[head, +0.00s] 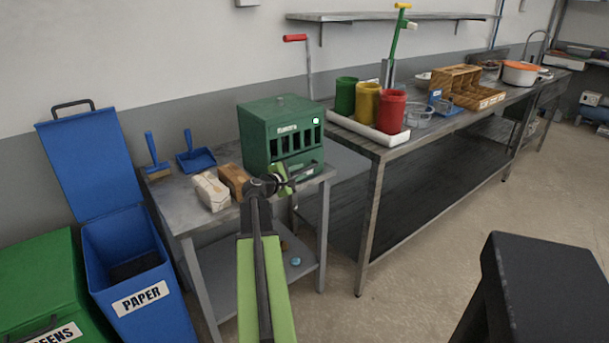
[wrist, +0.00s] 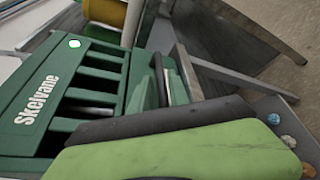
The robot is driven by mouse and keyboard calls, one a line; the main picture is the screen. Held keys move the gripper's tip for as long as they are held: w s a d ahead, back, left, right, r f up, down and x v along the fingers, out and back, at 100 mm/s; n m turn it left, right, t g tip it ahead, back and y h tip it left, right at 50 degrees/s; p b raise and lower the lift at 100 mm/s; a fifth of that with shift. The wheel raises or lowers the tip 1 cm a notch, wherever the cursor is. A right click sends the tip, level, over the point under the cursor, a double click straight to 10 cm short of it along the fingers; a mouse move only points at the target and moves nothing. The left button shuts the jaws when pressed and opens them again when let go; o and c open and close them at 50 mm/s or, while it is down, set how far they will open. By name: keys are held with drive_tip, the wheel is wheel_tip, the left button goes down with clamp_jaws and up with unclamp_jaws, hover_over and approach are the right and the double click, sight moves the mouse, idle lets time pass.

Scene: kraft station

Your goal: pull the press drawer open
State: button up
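The press is a dark green box (head: 268,118) with a row of dark slots and a white label on its front. It stands on the small metal table, and its slotted front also fills the left of the wrist view (wrist: 100,75). My gripper (head: 284,180) is right at the lower front of the press in the head view. I cannot tell whether the fingers are open or touch anything.
A pale wrapped block (head: 211,192) and a brown block (head: 233,180) sit left of the press. A blue brush (head: 156,158) and dustpan (head: 197,156) are behind them. A longer bench (head: 388,153) with coloured pots stands at right. Blue (head: 135,270) and green bins stand at left.

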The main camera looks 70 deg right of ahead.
drive_tip(key=x, duration=0.3)
drive_tip(key=shift+d+f, duration=0.1)
drive_tip(key=shift+d, duration=0.15)
clamp_jaws()
idle(1.0)
